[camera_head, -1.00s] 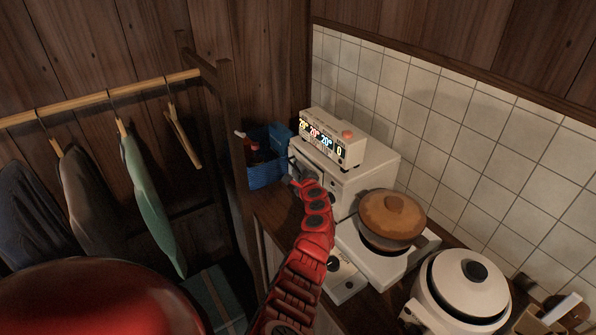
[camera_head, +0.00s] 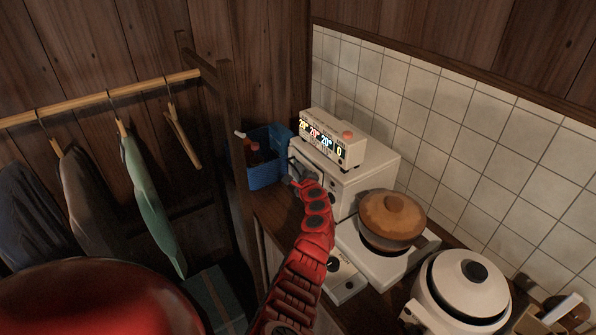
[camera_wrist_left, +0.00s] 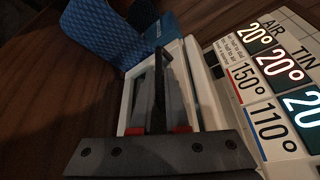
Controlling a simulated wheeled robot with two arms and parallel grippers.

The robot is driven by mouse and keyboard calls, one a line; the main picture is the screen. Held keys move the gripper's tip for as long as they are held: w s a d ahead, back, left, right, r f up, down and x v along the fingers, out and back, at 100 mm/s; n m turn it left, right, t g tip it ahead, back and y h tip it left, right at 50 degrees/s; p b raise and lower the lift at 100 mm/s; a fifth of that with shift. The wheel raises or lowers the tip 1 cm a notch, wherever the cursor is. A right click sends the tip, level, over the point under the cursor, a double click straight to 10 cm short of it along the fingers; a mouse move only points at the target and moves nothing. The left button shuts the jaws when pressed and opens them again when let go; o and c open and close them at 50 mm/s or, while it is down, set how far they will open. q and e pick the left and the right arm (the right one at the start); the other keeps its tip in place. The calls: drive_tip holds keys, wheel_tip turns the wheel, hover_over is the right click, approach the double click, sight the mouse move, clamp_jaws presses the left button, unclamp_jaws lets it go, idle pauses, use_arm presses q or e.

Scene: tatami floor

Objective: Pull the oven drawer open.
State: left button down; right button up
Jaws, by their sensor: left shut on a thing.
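The oven (camera_head: 345,185) is a cream box on the counter against the tiled wall. A panel with lit temperature numbers (camera_head: 328,142) sits on top, and these numbers also show in the wrist view (camera_wrist_left: 285,65). My left gripper (camera_head: 294,174) is at the oven's front left side, shut on the dark drawer handle (camera_wrist_left: 160,80). The white drawer front (camera_wrist_left: 205,85) frames the fingers in the wrist view. My red arm hides part of the oven front in the head view, and I cannot tell how far the drawer stands out. My right gripper is not in view.
A blue basket (camera_head: 266,172) with a bottle (camera_head: 254,152) stands close beside the oven front. A lidded brown pot (camera_head: 392,218) on a white stove and a white cooker (camera_head: 462,285) stand to the right. Clothes (camera_head: 150,195) hang on a rail at left.

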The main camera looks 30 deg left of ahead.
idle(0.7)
use_arm(q)
drive_tip(key=s+a+p, duration=0.2)
drive_tip(key=s+p, duration=0.2)
drive_tip(key=s, duration=0.2)
drive_tip(key=s+a+p, duration=0.3)
drive_tip(key=s+p, duration=0.1)
drive_tip(key=s, duration=0.3)
drive_tip(key=shift+s+a+p, duration=0.15)
drive_tip(key=shift+a+p, duration=0.1)
drive_tip(key=shift+p, duration=0.1)
drive_tip(key=c, duration=1.2)
unclamp_jaws()
drive_tip(key=shift+d, duration=0.1)
